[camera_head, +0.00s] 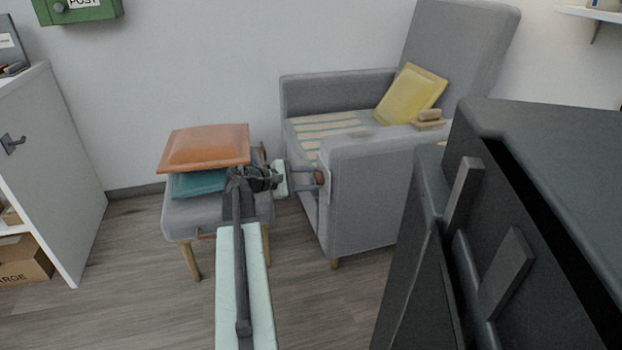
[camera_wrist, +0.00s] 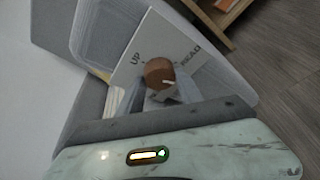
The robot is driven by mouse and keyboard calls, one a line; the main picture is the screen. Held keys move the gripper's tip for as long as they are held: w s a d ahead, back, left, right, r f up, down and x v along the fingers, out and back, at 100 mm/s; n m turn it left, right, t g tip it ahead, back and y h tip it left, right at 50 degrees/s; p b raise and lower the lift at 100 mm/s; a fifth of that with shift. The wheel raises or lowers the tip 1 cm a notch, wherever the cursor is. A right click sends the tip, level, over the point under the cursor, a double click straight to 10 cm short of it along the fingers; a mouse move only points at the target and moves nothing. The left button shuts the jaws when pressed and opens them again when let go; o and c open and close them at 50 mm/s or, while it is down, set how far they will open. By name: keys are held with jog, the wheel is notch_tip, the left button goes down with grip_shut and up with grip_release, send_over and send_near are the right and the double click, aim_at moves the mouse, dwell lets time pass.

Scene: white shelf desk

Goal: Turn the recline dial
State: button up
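The recline dial (camera_head: 319,177) is a round brown knob on a pale plate at the side front of the grey armchair (camera_head: 370,185). In the wrist view the dial (camera_wrist: 158,73) sits on its label plate (camera_wrist: 165,40), marked UP on the left and READ on the right. A short white mark on the knob points to the lower right, to neither visible word. My gripper (camera_head: 308,178) is right at the dial, its fingers appearing apart and empty. Whether they touch the knob cannot be told. The lower plate is partly hidden by my gripper.
A stool (camera_head: 178,217) with an orange cushion (camera_head: 205,147) and a teal cushion (camera_head: 197,184) stands left of my gripper. A yellow cushion (camera_head: 410,94) leans in the armchair. A white cabinet (camera_head: 55,165) is at far left. Floor shows between stool and armchair.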

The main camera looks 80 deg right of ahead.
jog(key=c, duration=0.5)
jog(key=shift+w+d, duration=0.15)
jog(key=shift+d, duration=0.4)
jog(key=shift+c, duration=0.9)
jog(key=shift+a, duration=0.45)
jog(key=m+b, duration=0.1)
jog(key=m+h+b, duration=0.1)
jog(key=shift+a+f+m+h, duration=0.15)
jog(key=shift+m+h, duration=0.15)
jog(key=shift+m+h+b, duration=0.4)
jog(key=shift+m+b, duration=0.15)
jog(key=shift+m, duration=0.35)
jog(key=o, duration=1.4)
jog(key=shift+s, duration=0.2)
jog(key=shift+c, duration=0.2)
